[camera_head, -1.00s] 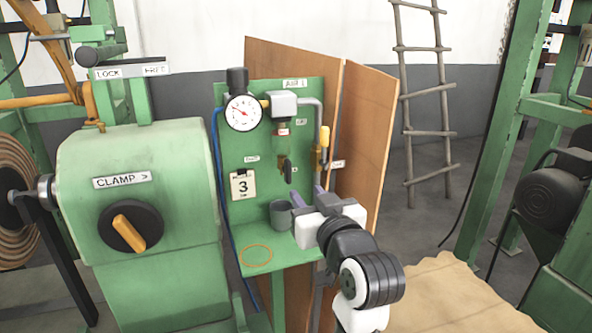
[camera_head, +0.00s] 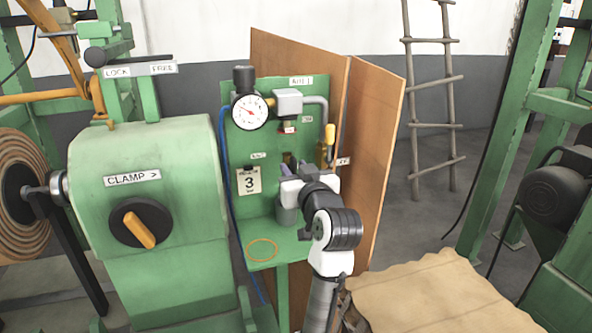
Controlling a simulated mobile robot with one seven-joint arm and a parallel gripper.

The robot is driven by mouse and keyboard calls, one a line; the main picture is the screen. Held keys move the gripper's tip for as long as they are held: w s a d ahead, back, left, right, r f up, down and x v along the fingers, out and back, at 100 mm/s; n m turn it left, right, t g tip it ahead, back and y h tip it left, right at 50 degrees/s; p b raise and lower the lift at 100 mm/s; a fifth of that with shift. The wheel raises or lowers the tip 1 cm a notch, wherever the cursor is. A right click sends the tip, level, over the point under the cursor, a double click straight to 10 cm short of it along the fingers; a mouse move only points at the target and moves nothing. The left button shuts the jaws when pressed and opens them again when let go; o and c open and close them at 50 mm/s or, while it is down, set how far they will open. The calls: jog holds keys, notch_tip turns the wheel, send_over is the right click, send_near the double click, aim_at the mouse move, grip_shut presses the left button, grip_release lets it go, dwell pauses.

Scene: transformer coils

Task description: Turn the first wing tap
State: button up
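A green panel (camera_head: 245,140) carries a pressure gauge (camera_head: 249,111), grey pipework and small labels. A small dark tap (camera_head: 287,158) sits low in the middle of the panel, now mostly hidden by my gripper. A brass valve with a yellow handle (camera_head: 330,134) stands upright at the panel's right edge. I cannot read which label marks the first wing tap. My gripper (camera_head: 292,171) is in front of the panel, at the dark tap; its purplish fingers reach toward it. I cannot tell whether they touch it or how far apart they are.
A grey cup (camera_head: 286,214) stands on the green shelf, partly behind my gripper. An orange ring (camera_head: 262,250) marks the shelf's left part. A blue hose (camera_head: 228,170) runs down the left. A wooden board (camera_head: 367,160) stands at right. A green clamp machine (camera_head: 150,180) stands at left.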

grip_shut()
jog(key=shift+m, duration=0.4)
jog(key=shift+d+r+m+p, duration=0.1)
jog(key=shift+r+m+p, duration=0.05)
jog(key=shift+m+p, duration=0.75)
jog(key=shift+d+f+m+p, duration=0.1)
jog(key=shift+m+p, duration=1.2)
jog(key=shift+m, duration=1.25)
jog(key=shift+d+f+m+p, duration=0.15)
jog(key=shift+m+p, duration=1.2)
jog(key=shift+m, duration=1.25)
jog(key=shift+f+m+p, duration=0.1)
jog(key=shift+m+p, duration=1.2)
jog(key=shift+m, duration=1.25)
jog(key=shift+w, duration=0.1)
